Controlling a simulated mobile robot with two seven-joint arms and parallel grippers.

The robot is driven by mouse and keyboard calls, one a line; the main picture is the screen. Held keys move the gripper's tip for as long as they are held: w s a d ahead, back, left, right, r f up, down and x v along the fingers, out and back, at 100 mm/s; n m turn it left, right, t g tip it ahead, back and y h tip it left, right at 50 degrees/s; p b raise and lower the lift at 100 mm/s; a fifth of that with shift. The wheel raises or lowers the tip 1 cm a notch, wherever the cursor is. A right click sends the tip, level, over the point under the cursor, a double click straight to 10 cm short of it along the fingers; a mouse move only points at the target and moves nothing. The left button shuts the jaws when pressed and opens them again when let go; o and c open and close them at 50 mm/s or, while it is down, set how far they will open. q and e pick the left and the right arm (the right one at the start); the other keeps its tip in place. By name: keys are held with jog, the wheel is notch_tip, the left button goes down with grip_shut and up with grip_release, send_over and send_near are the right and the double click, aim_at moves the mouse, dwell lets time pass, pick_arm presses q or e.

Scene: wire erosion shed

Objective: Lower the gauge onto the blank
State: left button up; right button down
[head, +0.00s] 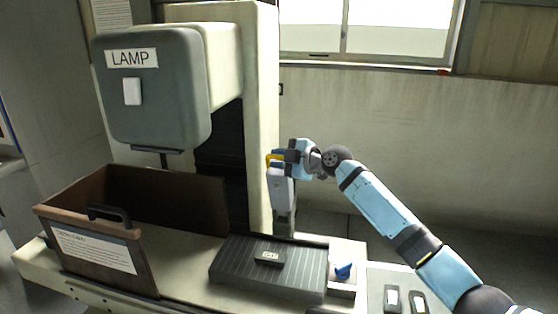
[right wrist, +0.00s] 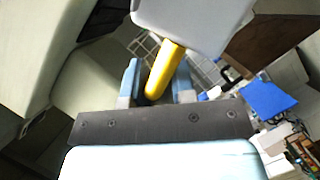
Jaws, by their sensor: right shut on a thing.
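My right gripper (head: 284,156) is shut on the yellow handle of the gauge (head: 281,188), a pale grey box with a narrow lower end. The gauge hangs upright in the air, above and behind the right part of the ribbed plate. In the right wrist view the handle (right wrist: 164,70) lies between the two fingers, and the grey body (right wrist: 192,20) shows at the top. The blank (head: 269,256), a small dark block with a pale label, lies on the ribbed plate (head: 232,268), apart from the gauge. My left gripper is not in view.
A grey lamp housing (head: 152,90) overhangs the left side. A brown open-topped box with a handle (head: 98,247) stands left of the plate. The upright column (head: 262,110) stands behind.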

aim_at(275, 178)
jog(key=s+f+b, duration=0.1)
jog(key=s+a+f+n+b, duration=0.1)
jog(key=s+b, duration=0.1)
jog(key=s+f+n+t+b, duration=0.1)
jog(key=b, duration=0.1)
jog(key=shift+s+a, duration=0.25)
jog(key=shift+s, duration=0.05)
pick_arm(q)
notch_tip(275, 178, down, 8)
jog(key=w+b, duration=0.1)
jog(key=b, duration=0.4)
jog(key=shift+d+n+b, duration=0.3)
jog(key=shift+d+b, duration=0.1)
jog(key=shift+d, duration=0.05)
pick_arm(e)
jog(key=s+a+f+n+t+y, duration=0.1)
jog(key=s+a+f+n, duration=0.1)
jog(key=s+f, duration=0.3)
jog(key=shift+s+f+n, duration=0.25)
jog(key=shift+s+n, duration=0.3)
jog(key=shift+n, duration=0.25)
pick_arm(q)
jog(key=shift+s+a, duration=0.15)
pick_arm(e)
jog(key=shift+t, duration=0.3)
jog(key=c, duration=1.1)
grip_release()
